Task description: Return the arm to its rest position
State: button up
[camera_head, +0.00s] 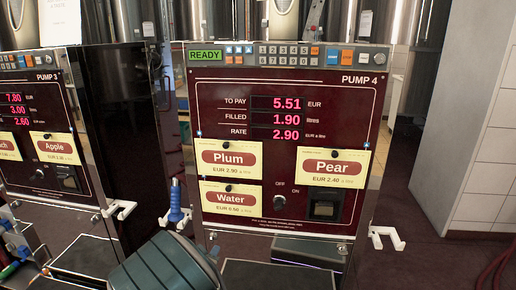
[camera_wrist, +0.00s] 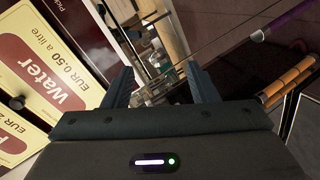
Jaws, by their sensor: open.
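My gripper (camera_wrist: 160,86) shows in the wrist view with its two dark fingers spread apart and nothing between them. A tilted Water card (camera_wrist: 48,72) on a dark red panel is to the left of the fingers. In the head view a dark ribbed part of my arm (camera_head: 165,265) is at the bottom, in front of the lower left of Pump 4 (camera_head: 285,150); the fingertips cannot be made out there. Pump 4 reads READY, with 5.51 EUR to pay, 1.90 litres filled and a rate of 2.90.
A blue nozzle (camera_head: 176,204) stands at Pump 4's lower left edge, close to my arm. A white hook (camera_head: 387,237) juts from its right side. Pump 3 (camera_head: 38,130) is at the left. Open floor (camera_head: 430,262) lies at the right, before a white tiled wall (camera_head: 480,130).

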jog(key=s+d+r+m+g+y+p, duration=0.2)
jog(key=s+d+r+m+g, duration=0.15)
jog(key=d+r, duration=0.45)
jog(key=s+d+r+m+g+y+p, duration=0.2)
jog(key=s+d+r+m+g+p, duration=0.15)
jog(key=d+r, duration=0.5)
jog(key=s+d+r+m+g+h+p, duration=0.1)
jog(key=s+d+r+m+g, duration=0.1)
jog(key=s+d, duration=0.5)
jog(key=s+d+r+m+g+h+p, duration=0.1)
jog(key=s+d+r+m, duration=0.3)
jog(key=s, duration=0.8)
notch_tip(320, 180, up, 3)
jog(key=d+g, duration=0.1)
jog(key=d, duration=0.1)
jog(key=shift+s+d+h+p, duration=0.3)
jog(key=shift+s+d+h, duration=0.05)
jog(key=shift+s+h, duration=0.05)
jog(key=c, duration=0.4)
jog(key=shift+o, duration=0.2)
